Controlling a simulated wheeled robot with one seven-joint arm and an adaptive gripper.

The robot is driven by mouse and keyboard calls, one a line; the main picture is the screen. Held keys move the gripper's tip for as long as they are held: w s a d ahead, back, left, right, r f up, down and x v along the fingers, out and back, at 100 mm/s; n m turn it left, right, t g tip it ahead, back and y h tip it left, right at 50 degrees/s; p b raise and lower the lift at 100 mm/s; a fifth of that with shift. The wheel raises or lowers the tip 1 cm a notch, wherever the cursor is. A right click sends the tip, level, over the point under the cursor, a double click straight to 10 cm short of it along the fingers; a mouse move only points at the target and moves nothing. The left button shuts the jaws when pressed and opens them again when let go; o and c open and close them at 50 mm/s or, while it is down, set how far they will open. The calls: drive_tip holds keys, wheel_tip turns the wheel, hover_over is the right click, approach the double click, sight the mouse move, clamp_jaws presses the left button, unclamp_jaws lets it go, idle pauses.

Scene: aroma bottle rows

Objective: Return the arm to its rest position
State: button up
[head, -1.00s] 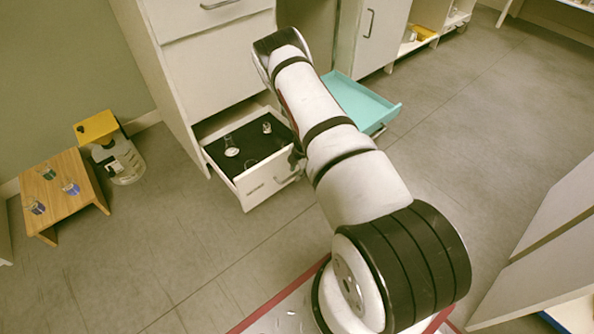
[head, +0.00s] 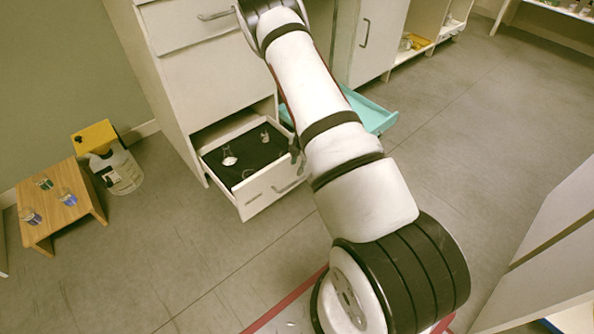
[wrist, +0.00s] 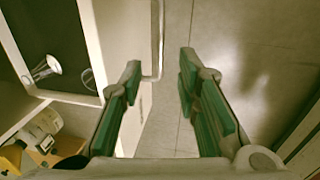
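My gripper (wrist: 160,80) is open and empty in the wrist view, its green-padded fingers spread wide. It is beside the front of the open white drawer (wrist: 112,40), and the drawer's bar handle (wrist: 157,40) shows beyond the fingertips, towards the gap between them. I cannot tell if a finger touches the drawer. In the head view my arm reaches out over the floor towards the cabinet. It hides most of the gripper, and only a dark part shows by the drawer's right side.
The white drawer (head: 262,192) holds glassware on a black lining. A teal drawer (head: 372,112) stands open behind my arm. A wooden stool (head: 62,208) with several small glasses and a yellow-topped container (head: 117,168) stand at left. The floor between is clear.

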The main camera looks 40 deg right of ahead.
drive_tip(key=shift+s+r, duration=0.1)
drive_tip(key=shift+r, duration=0.4)
